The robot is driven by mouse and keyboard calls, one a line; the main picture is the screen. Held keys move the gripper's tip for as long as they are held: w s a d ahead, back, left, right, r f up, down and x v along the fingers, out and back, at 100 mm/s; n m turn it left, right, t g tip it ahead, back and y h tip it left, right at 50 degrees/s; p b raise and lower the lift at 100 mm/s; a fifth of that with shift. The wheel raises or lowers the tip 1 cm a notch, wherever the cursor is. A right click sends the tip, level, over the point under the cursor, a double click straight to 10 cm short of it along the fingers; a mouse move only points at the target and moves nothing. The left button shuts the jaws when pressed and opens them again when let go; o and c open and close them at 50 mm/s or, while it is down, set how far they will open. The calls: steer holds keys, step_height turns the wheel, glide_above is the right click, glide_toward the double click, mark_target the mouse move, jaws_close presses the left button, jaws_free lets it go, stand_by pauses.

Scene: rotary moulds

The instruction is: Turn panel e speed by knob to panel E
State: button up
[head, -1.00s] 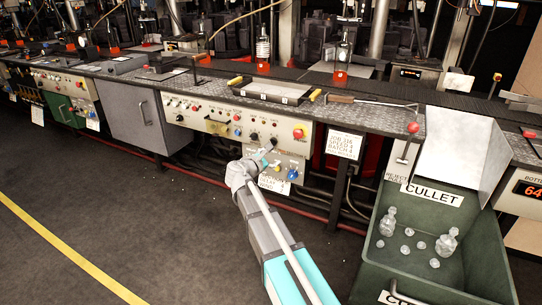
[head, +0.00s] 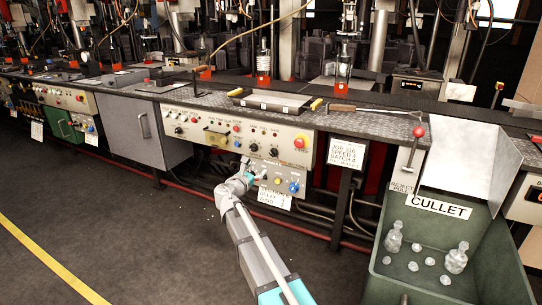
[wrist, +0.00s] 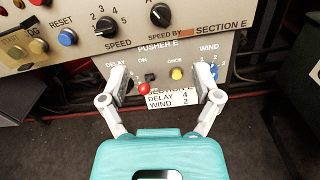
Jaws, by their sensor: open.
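The SPEED BY knob (wrist: 160,15) is black and round, on the upper cream panel beside the SECTION E label, near the top edge of the wrist view. Its pointer looks tilted to the upper left, but the letters around it are only partly in view. In the head view it seems to be the right one of two black knobs (head: 274,152). My gripper (wrist: 163,80) is open and empty, its fingers spread before the lower PUSHER E panel, below the knob. It also shows in the head view (head: 248,172), in front of the lower panel. Nothing touches the knob.
The numbered SPEED knob (wrist: 104,27) is left of it. Below are a red button (wrist: 144,88), a yellow button (wrist: 176,73) and a blue WIND knob (wrist: 212,70). A green cullet bin (head: 372,270) stands at the right. The floor at left is clear.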

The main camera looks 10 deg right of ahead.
mark_target(271, 154)
steer(key=x, duration=1.3)
steer(key=shift+w+d, duration=0.25)
steer(key=shift+w, duration=0.1)
steer(key=c, duration=1)
steer(key=shift+a, duration=0.3)
jaws_close()
steer(key=shift+d, duration=0.2)
steer(key=shift+m, duration=0.4)
steer(key=m, duration=0.5)
steer(key=shift+w, duration=0.1)
steer(key=m, duration=0.6)
steer(key=shift+r, duration=0.1)
